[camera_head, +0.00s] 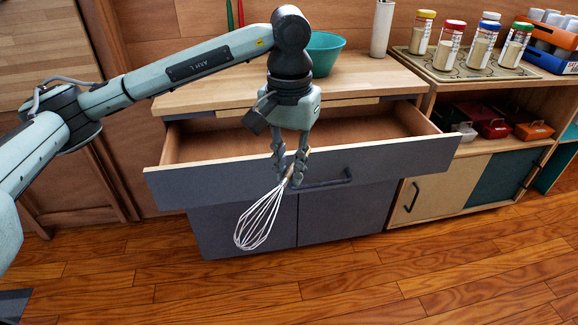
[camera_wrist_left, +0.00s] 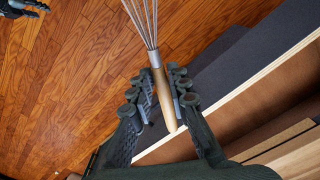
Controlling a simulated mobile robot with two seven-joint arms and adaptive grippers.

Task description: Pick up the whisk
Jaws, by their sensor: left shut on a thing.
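The whisk (camera_head: 261,219) has a looped wire head and a wooden handle. My left gripper (camera_head: 289,176) is shut on the whisk's handle, in front of the open drawer. The wire head hangs down and to the left, clear of the floor. In the left wrist view the wooden handle (camera_wrist_left: 163,98) lies between the two fingers of my left gripper (camera_wrist_left: 160,92), with the wires pointing up and away. My right gripper cannot be made out in the head view. A dark piece at the top left corner of the wrist view is unclear.
The open drawer (camera_head: 190,185) of the grey cabinet sticks out below and behind my left gripper. A teal bowl (camera_head: 325,55) stands on the wooden counter. Spice jars (camera_head: 447,47) stand on the right-hand unit. The wooden floor (camera_head: 350,285) in front is clear.

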